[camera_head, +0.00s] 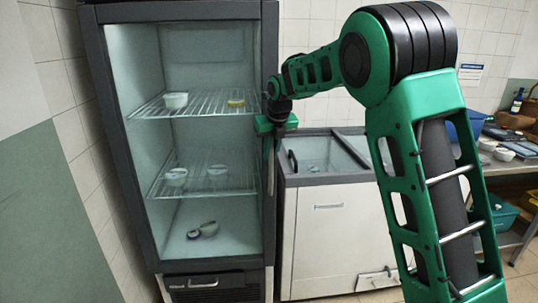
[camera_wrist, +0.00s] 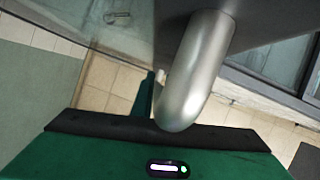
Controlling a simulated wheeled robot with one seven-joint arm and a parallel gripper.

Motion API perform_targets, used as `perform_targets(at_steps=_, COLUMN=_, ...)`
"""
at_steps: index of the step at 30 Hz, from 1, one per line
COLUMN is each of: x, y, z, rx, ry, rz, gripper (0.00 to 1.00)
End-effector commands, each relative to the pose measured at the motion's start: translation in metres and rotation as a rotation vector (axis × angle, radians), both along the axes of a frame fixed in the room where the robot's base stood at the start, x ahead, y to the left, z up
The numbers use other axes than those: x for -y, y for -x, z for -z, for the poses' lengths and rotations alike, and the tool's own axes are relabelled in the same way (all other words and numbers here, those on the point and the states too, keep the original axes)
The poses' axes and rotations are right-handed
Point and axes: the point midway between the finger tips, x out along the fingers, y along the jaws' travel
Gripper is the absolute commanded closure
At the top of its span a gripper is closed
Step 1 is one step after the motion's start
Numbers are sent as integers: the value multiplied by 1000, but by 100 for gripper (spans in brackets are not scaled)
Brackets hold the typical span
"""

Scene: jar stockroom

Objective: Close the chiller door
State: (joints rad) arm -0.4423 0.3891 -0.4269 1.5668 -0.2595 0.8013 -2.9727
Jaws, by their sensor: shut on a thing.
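The chiller (camera_head: 91,70) is a tall dark grey cabinet at the left in the head view, its lit inside clearly visible. The dark upright along its right side (camera_head: 270,50) looks like the door's frame; I cannot tell from this angle how far the door stands open. A silver bar handle (camera_head: 270,172) runs down that side and shows as a thick rounded bar in the wrist view (camera_wrist: 190,85). My gripper (camera_head: 270,140) is at the handle's upper part and shut on it. The fingertips are mostly hidden behind the handle in the wrist view.
Wire shelves (camera_head: 150,107) hold small tubs, and items lie on the chiller floor. A white chest freezer (camera_head: 328,240) stands close at the right. A table with trays and jars (camera_head: 515,165) is at the far right. A tiled wall is on the left.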

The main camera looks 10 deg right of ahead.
Motion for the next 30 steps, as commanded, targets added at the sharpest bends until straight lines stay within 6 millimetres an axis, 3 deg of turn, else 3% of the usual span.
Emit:
perform_targets(at_steps=2, x=4, y=-7, z=-5, rx=21, ry=1, rz=10, gripper=100)
perform_targets(at_steps=3, x=5, y=-7, z=-5, rx=21, ry=0, rz=11, gripper=81)
perform_targets(at_steps=5, x=5, y=-7, z=-5, rx=21, ry=1, rz=12, gripper=67)
perform_targets(at_steps=17, x=10, y=-6, z=-11, rx=23, ry=1, rz=19, gripper=67)
perform_targets(at_steps=30, x=10, y=27, z=-78, rx=12, ry=-1, rz=10, gripper=67)
